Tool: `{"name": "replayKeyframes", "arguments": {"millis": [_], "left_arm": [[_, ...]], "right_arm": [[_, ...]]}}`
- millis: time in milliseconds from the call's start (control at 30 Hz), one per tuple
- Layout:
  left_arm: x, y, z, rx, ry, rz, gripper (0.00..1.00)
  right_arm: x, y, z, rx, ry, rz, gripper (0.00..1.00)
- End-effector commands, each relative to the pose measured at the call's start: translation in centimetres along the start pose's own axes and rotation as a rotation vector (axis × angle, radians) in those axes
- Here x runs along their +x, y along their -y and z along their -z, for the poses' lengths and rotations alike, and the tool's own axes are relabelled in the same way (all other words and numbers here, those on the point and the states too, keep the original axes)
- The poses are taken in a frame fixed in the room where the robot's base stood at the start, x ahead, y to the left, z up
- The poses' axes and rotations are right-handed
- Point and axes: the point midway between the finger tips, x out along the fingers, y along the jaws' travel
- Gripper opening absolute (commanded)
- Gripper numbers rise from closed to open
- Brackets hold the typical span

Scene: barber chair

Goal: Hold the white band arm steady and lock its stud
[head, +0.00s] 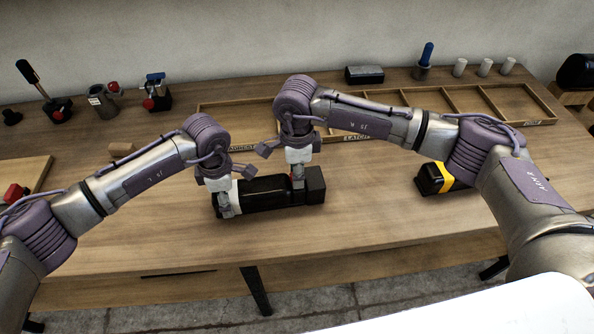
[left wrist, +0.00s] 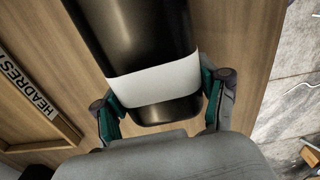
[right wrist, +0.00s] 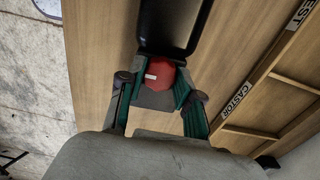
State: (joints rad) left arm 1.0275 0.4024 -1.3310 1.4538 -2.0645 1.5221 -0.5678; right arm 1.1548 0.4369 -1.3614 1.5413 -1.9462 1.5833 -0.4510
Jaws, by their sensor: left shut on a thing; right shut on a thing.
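The black arm with the white band (head: 262,192) lies on the wooden table. Its white band (left wrist: 155,86) fills the gap between my left fingers in the left wrist view. My left gripper (head: 226,208) is shut on the arm at this band, near its left end in the head view. My right gripper (head: 298,190) is shut on the red stud (right wrist: 160,75) near the arm's other end. The stud has a short white mark on its face, roughly level in the right wrist view. My grippers hide parts of the band and stud in the head view.
A black arm with a yellow band (head: 432,178) lies to the right. A shallow divided wooden tray (head: 530,122) with labels runs behind my arms. Several small fittings, including a red-knobbed lever piece (head: 156,94), stand along the back. The table front is clear.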

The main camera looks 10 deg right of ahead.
Motion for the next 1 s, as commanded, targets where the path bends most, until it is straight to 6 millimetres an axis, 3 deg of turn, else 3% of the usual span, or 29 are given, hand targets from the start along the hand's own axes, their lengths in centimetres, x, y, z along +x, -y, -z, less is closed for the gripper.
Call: {"name": "replayKeyframes", "arguments": {"millis": [267,1000], "left_arm": [[-0.08,-0.04,-0.04,0.0,0.001,-0.001,0.05],[-0.07,-0.01,-0.06,0.001,0.001,-0.001,0.05]], "right_arm": [[-0.07,0.03,-0.03,0.139,0.001,0.001,0.0],[-0.08,0.04,-0.05,0.828,0.002,0.0,0.0]]}}
